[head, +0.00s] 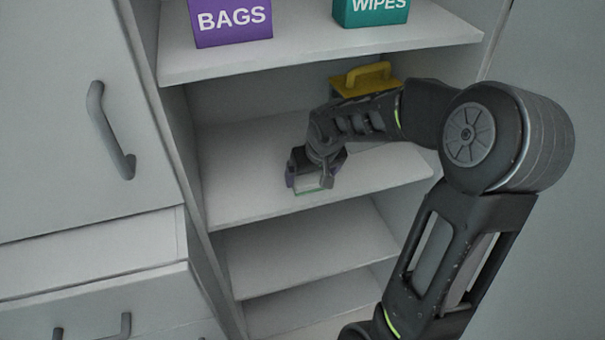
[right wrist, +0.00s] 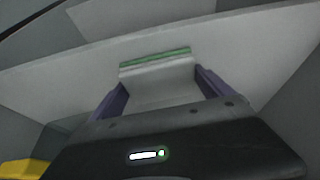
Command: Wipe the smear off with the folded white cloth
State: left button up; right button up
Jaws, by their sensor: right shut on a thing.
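The folded white cloth (head: 307,187) with a green edge is between the purple-padded fingers of my right gripper (head: 309,181), at the front part of the middle shelf (head: 240,165). The cloth also shows in the right wrist view (right wrist: 158,72), with its green edge facing away from the gripper. My right gripper is shut on the cloth. Whether the cloth touches the shelf surface I cannot tell. I see no smear in either view; the cloth, gripper and arm hide part of the shelf. My left gripper is not in view.
A yellow thing with a handle (head: 368,75) stands at the back right of the same shelf, partly behind my arm. A purple BAGS box (head: 231,22) and a teal WIPES box (head: 371,9) stand on the shelf above. The shelf's left part is bare.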

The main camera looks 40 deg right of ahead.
aim_at(299, 178)
jog(key=shift+s+d, duration=0.1)
jog(key=shift+d, duration=0.3)
jog(key=shift+f+b, duration=0.2)
jog(key=shift+b, duration=0.1)
jog(key=shift+r, duration=0.1)
jog(key=shift+a, duration=0.1)
jog(key=shift+w+a+b, duration=0.25)
jog(key=shift+a+b, duration=0.2)
jog(key=shift+a, duration=0.2)
jog(key=shift+w+a+b, duration=0.2)
jog(key=shift+a+b, duration=0.25)
jog(key=shift+a, duration=0.15)
jog(key=shift+w+a, duration=0.2)
jog(key=shift+a, duration=0.35)
jog(key=shift+r, duration=0.1)
